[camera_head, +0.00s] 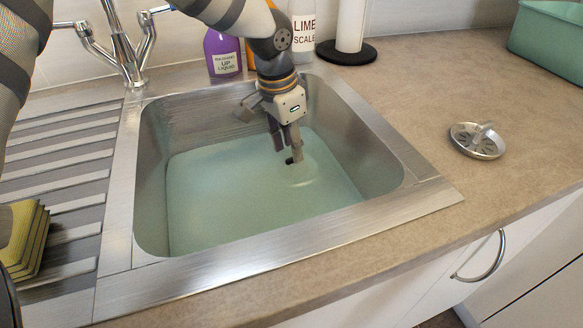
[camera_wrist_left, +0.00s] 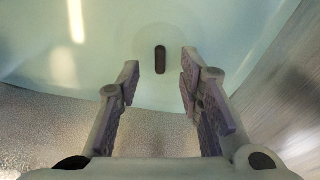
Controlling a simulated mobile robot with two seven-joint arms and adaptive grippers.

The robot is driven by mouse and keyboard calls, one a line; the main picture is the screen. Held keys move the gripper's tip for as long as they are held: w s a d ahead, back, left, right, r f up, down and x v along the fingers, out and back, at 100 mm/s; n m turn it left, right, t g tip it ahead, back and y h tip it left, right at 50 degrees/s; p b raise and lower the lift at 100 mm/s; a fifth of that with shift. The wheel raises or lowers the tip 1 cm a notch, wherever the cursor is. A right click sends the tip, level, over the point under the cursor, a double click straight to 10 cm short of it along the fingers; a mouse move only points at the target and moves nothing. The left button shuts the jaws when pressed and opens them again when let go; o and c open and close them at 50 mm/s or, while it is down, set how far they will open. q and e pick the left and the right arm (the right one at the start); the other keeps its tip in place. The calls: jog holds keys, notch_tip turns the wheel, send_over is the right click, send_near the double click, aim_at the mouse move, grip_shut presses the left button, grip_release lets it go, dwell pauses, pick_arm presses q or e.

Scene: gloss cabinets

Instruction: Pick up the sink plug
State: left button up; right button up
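The steel sink basin (camera_head: 150,185) holds greenish, cloudy water (camera_head: 240,195). My left gripper (camera_head: 287,158) points down into the basin, its fingertips at or just above the water. In the left wrist view, my left gripper (camera_wrist_left: 160,75) has its fingers spread with nothing between them. A dark oblong piece (camera_wrist_left: 160,60) shows beyond the fingertips, roughly centred; it looks like the sink plug's handle. In the head view a faint pale round shape (camera_head: 300,177) lies in the water beside the fingertips. The plug's body is unclear through the water. My right gripper is out of view.
A metal strainer-like disc (camera_head: 478,140) lies on the counter (camera_head: 415,110) at right. The tap (camera_head: 128,55), a purple bottle (camera_head: 223,52) and a roll holder (camera_head: 347,50) stand behind. Sponges (camera_head: 25,238) are at left. A green tub (camera_head: 550,40) is at far right.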

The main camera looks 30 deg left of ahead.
aim_at(293, 165)
pick_arm(q)
jog(key=f, duration=0.4)
jog(key=shift+w+d, duration=0.15)
jog(key=shift+w, duration=0.1)
jog(key=shift+r, duration=0.15)
grip_shut()
